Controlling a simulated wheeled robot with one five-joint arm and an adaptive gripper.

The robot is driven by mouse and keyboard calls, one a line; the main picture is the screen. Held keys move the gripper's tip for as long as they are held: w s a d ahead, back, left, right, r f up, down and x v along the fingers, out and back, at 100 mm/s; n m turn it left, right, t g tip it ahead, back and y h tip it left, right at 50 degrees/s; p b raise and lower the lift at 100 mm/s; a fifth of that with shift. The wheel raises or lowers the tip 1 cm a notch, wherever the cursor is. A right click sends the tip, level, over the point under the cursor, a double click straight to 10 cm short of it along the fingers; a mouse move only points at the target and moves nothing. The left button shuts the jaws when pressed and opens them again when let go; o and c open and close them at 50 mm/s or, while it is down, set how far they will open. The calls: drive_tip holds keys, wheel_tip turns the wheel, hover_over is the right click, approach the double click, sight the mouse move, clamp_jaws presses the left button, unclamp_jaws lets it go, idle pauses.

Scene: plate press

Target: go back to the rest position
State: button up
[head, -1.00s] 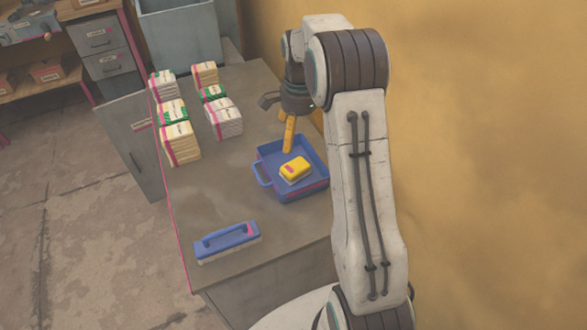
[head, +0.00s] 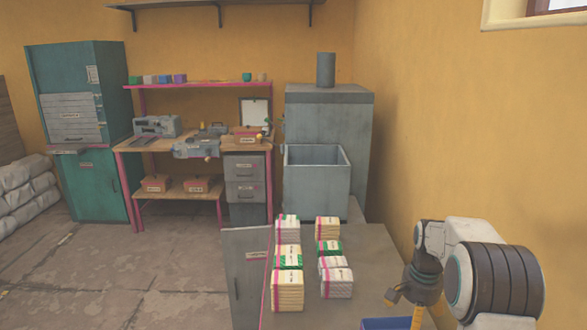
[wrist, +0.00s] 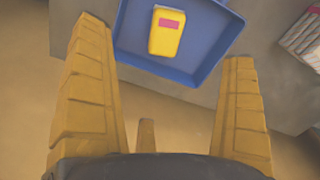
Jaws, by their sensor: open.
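My gripper (wrist: 165,95) is open and empty in the wrist view, its yellow fingers spread wide apart. Beyond the fingers is a blue tray (wrist: 207,72) with a yellow block with a pink label (wrist: 166,31) lying in it. In the head view my arm stands at the lower right, and only part of the gripper shows there, cut off by the bottom edge. A corner of the blue tray (head: 386,323) shows beside it. The yellow block is out of the head view.
Several paper-like stacks (head: 287,292) stand on the grey counter (head: 372,258). Behind it are an open grey bin (head: 316,190) and a tall grey cabinet (head: 345,118). A workbench (head: 222,145) and a teal cabinet (head: 97,190) line the back wall.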

drive_tip(key=s+a+f+n+g, duration=0.1)
drive_tip(key=s+f+n, duration=0.15)
drive_tip(key=s, duration=0.25)
drive_tip(key=s+a+f+n+g, duration=0.1)
drive_tip(key=s+a+n, duration=0.15)
drive_tip(key=s, duration=0.25)
drive_tip(key=s+a+r+n+t, duration=0.2)
drive_tip(key=s+a+r+t, duration=0.1)
drive_tip(key=s+r, duration=0.4)
drive_tip(key=s+a+r+n+t, duration=0.2)
drive_tip(key=s+r, duration=0.4)
drive_tip(key=s, duration=0.5)
drive_tip(key=shift+s+a+r+n+t, duration=0.15)
drive_tip(key=shift+a+r+n+t, duration=0.35)
drive_tip(key=shift+a, duration=0.7)
